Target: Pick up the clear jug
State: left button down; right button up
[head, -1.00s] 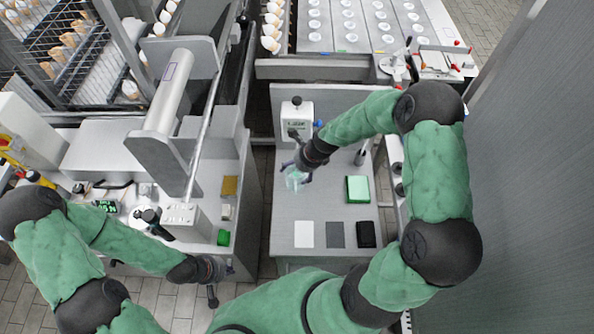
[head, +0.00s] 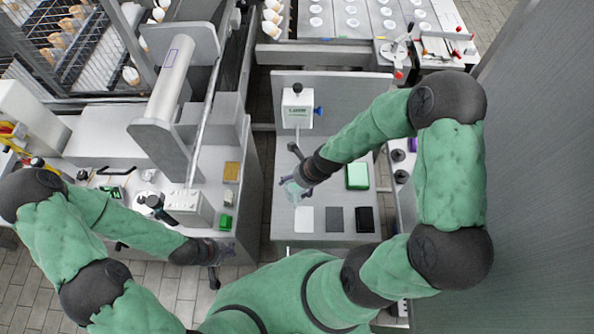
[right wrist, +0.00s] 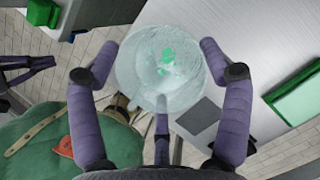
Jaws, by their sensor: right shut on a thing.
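The clear jug (head: 292,191) is a see-through, rounded vessel near the left side of the grey worktable (head: 283,240). My right gripper (head: 303,180) is shut on it. In the right wrist view the jug (right wrist: 165,62) sits between my purple-grey fingers, with a green patch showing through it. It overlaps the table's edge in that view and appears raised, but the gap below is not clear. My left gripper (head: 220,265) is empty, fingers apart, at the front of the left counter.
White (head: 304,219), grey (head: 335,219) and black (head: 364,219) squares lie along the table's front. A white device (head: 297,108) stands at the back. The left counter (head: 239,190) is separated by a narrow gap.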

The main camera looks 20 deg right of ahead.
jog(key=s+a, duration=0.3)
jog(key=s, duration=0.3)
jog(key=shift+s+b, duration=0.3)
jog(key=shift+s+a, duration=0.1)
jog(key=shift+a, duration=0.05)
jog(key=shift+r, duration=0.1)
dwell(2.4)
